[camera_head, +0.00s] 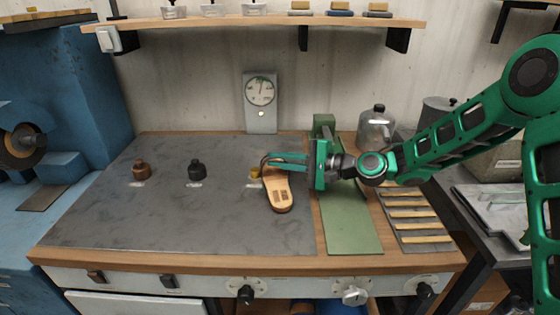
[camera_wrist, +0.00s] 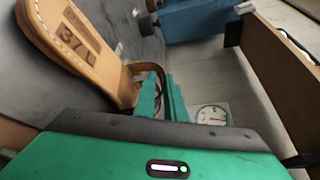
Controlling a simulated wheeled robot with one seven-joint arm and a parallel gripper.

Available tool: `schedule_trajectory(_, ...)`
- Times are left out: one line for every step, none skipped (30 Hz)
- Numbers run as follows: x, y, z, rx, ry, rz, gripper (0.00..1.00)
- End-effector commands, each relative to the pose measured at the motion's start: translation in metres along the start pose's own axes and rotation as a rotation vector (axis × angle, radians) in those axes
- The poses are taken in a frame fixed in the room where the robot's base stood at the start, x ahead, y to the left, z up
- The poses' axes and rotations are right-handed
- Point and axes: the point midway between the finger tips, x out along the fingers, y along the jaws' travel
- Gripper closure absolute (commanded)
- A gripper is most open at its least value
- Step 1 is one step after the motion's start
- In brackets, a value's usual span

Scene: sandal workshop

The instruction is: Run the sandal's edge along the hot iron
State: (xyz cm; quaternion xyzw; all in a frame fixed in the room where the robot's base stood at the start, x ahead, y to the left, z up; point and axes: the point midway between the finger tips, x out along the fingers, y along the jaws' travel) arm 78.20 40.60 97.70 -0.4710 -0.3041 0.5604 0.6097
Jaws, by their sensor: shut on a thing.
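The tan sandal (camera_head: 279,192) hangs or rests, sole face showing, over the right part of the dark worktop (camera_head: 200,215). My gripper (camera_head: 268,160) is shut on its dark strap end. In the wrist view the sandal (camera_wrist: 60,35) carries the mark "37L", and my green fingers (camera_wrist: 172,98) hold by the strap. A small yellow piece (camera_head: 254,172) is close behind the sandal's left side; whether they touch cannot be told. A black knob-like piece (camera_head: 196,169) and a brown one (camera_head: 141,170) stand further left. Which of these is the hot iron is not clear.
A dial gauge (camera_head: 261,93) stands at the back. A shelf (camera_head: 260,22) hangs above. The worktop's front left is clear.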

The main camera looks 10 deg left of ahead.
Motion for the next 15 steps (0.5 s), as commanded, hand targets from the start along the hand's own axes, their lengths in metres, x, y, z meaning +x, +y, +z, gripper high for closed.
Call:
schedule_trajectory(0.0002,-0.0021,-0.0003,0.003,0.015,-0.016,1.0)
schedule_trajectory(-0.0001,-0.0018,-0.001,0.007,0.026,-0.024,1.0)
schedule_trajectory(-0.0005,-0.0021,-0.0026,0.01,0.042,-0.036,1.0)
schedule_trajectory(-0.0005,-0.0021,-0.0036,0.013,0.052,-0.044,1.0)
schedule_trajectory(-0.0006,-0.0023,-0.0046,0.016,0.062,-0.051,1.0)
schedule_trajectory(-0.0007,-0.0025,-0.0054,0.018,0.072,-0.059,1.0)
schedule_trajectory(-0.0008,-0.003,-0.0062,0.02,0.078,-0.065,1.0)
schedule_trajectory(-0.0009,-0.0032,-0.0067,0.02,0.082,-0.068,1.0)
schedule_trajectory(-0.001,-0.0035,-0.0074,0.02,0.086,-0.071,1.0)
schedule_trajectory(-0.0011,-0.0037,-0.0079,0.02,0.087,-0.072,1.0)
schedule_trajectory(-0.0012,-0.0038,-0.0083,0.02,0.088,-0.072,1.0)
schedule_trajectory(-0.0013,-0.0039,-0.0088,0.02,0.089,-0.072,1.0)
schedule_trajectory(-0.0014,-0.0039,-0.009,0.019,0.089,-0.072,1.0)
schedule_trajectory(-0.0015,-0.0038,-0.0093,0.019,0.089,-0.072,1.0)
schedule_trajectory(-0.0016,-0.0038,-0.0096,0.019,0.09,-0.072,1.0)
